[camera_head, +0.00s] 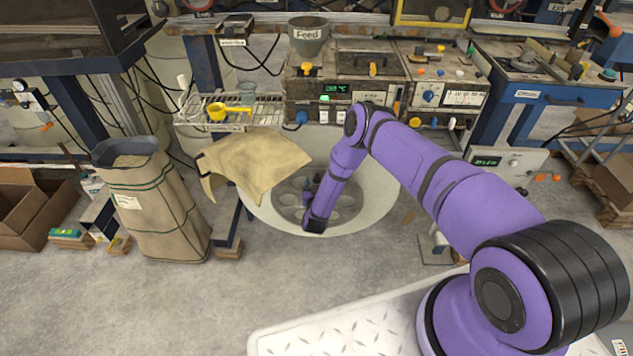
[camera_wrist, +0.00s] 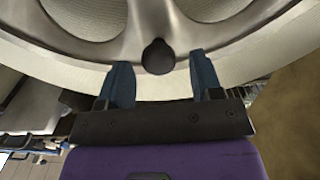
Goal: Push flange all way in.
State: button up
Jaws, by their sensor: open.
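The flange (camera_wrist: 132,47) fills the top of the wrist view as a pale grey wheel with spokes, openings and a broad rim. A dark round knob (camera_wrist: 158,57) sits on it. My gripper (camera_wrist: 162,80) is open, with one blue finger on each side below the knob. Whether the fingers touch the flange cannot be told. In the head view a large round pale body (camera_head: 378,200) with a grey spoked face stands at the centre, and my gripper (camera_head: 314,225) is over its lower front. My arm hides part of it. How deep the flange sits is not clear.
A tan sheet (camera_head: 257,166) hangs over the round body's left side. A full sack (camera_head: 155,205) stands further left. Behind are a wire rack (camera_head: 232,110), a machine with a Feed hopper (camera_head: 308,38) and a blue-framed bench (camera_head: 545,92). The floor (camera_head: 130,300) at front left is clear.

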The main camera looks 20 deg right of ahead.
aim_at(317, 173)
jog(key=shift+x, duration=0.75)
jog(key=shift+c, duration=0.4)
grip_shut()
jog(key=shift+x, duration=2.05)
jog(key=shift+d+r, duration=0.1)
jog(key=shift+o, duration=0.4)
grip_release()
jog(key=shift+w, duration=0.1)
jog(key=v, duration=1.1)
